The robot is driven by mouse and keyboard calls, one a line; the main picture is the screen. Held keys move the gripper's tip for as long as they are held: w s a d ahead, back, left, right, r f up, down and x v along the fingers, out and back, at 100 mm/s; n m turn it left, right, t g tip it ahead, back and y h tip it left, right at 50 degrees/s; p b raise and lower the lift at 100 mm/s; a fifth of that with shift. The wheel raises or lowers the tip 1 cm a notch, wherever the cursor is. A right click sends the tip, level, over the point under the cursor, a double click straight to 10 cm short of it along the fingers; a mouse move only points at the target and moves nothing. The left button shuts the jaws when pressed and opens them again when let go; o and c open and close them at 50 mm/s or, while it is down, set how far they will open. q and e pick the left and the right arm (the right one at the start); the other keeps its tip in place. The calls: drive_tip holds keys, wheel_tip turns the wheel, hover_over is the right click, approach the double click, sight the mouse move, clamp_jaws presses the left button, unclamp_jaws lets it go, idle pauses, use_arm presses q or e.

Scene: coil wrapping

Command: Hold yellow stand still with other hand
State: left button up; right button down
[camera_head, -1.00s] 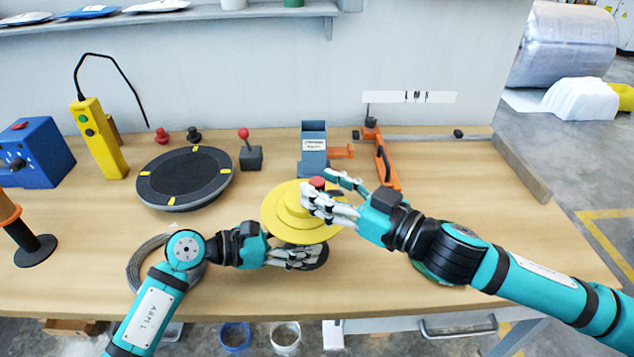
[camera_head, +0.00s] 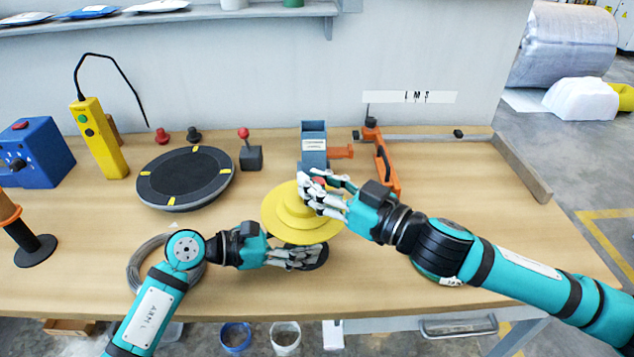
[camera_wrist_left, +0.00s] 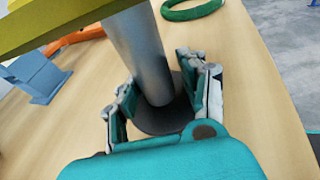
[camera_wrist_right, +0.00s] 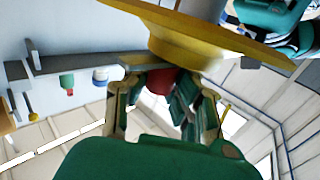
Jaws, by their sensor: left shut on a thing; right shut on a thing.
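The yellow stand (camera_head: 285,226) has stepped yellow discs on a grey post and a dark base. My left gripper (camera_head: 298,257) is below the discs at the front of the table. In the left wrist view its fingers are around the grey post (camera_wrist_left: 143,55), just above the dark round base (camera_wrist_left: 160,118). My right gripper (camera_head: 318,190) is at the top of the stand, shut on the red knob (camera_head: 320,181). In the right wrist view the red knob (camera_wrist_right: 160,80) sits between the fingers, under the yellow disc (camera_wrist_right: 185,40). The fingers partly hide the knob.
A black turntable (camera_head: 185,178) and a red-knobbed lever box (camera_head: 250,155) stand left of the stand. A grey-blue block (camera_head: 314,150) and an orange clamp (camera_head: 384,160) are behind it. A wire coil (camera_head: 140,262) lies partly under my left arm. The table's right side is mostly clear.

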drive_tip(key=shift+s+a+f+n+g+y, duration=0.1)
drive_tip(key=shift+f+n+g+y, duration=0.05)
drive_tip(key=shift+n+g+y, duration=0.3)
drive_tip(key=shift+g, duration=0.35)
drive_tip(key=n+g+y, duration=0.2)
drive_tip(key=n+g, duration=0.1)
drive_tip(key=g, duration=0.1)
drive_tip(key=shift+n+y, duration=0.25)
drive_tip(key=shift+n, duration=0.1)
drive_tip(key=n+g, duration=0.1)
drive_tip(key=g, duration=0.1)
drive_tip(key=n+g, duration=0.1)
drive_tip(key=g, duration=0.1)
drive_tip(key=shift+w+n+y, duration=0.2)
drive_tip(key=shift+n+y, duration=0.1)
drive_tip(key=n+g, duration=0.2)
drive_tip(key=g, duration=0.1)
drive_tip(key=n+g, duration=0.2)
drive_tip(key=g, duration=0.2)
drive_tip(key=shift+n+g+h, duration=0.3)
drive_tip(key=shift+h, duration=0.1)
drive_tip(key=shift+s+n+g+h, duration=0.1)
drive_tip(key=shift+n+g+h, duration=1.1)
drive_tip(key=shift+n+g, duration=0.65)
drive_tip(key=shift+m, duration=0.35)
drive_tip(key=c, duration=1.1)
unclamp_jaws()
drive_tip(key=shift+g, duration=0.25)
